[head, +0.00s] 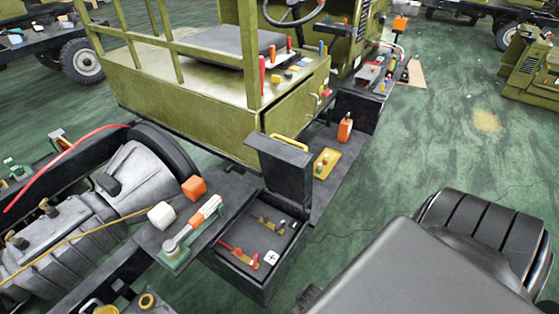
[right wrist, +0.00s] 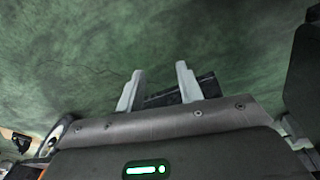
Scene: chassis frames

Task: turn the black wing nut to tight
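I cannot make out the black wing nut in either view. The olive-green vehicle body (head: 200,90) stands at the upper middle of the head view, with several small coloured handles and fittings on it. My right gripper (right wrist: 160,86) shows in the right wrist view with its two pale fingers apart and nothing between them. It points out over the green floor, and a dark flat part lies behind the fingers. My right arm fills the lower right of the head view, where its fingers are not visible. My left gripper is in neither view.
An open black box (head: 238,272) with a raised lid (head: 280,165) holds red and brass parts. Beside it, a dark shelf carries an orange block (head: 194,187), a white block (head: 162,215) and an orange-and-white handled tool (head: 195,222). A grey engine (head: 90,215) is at left. Green floor (head: 440,140) is clear at right.

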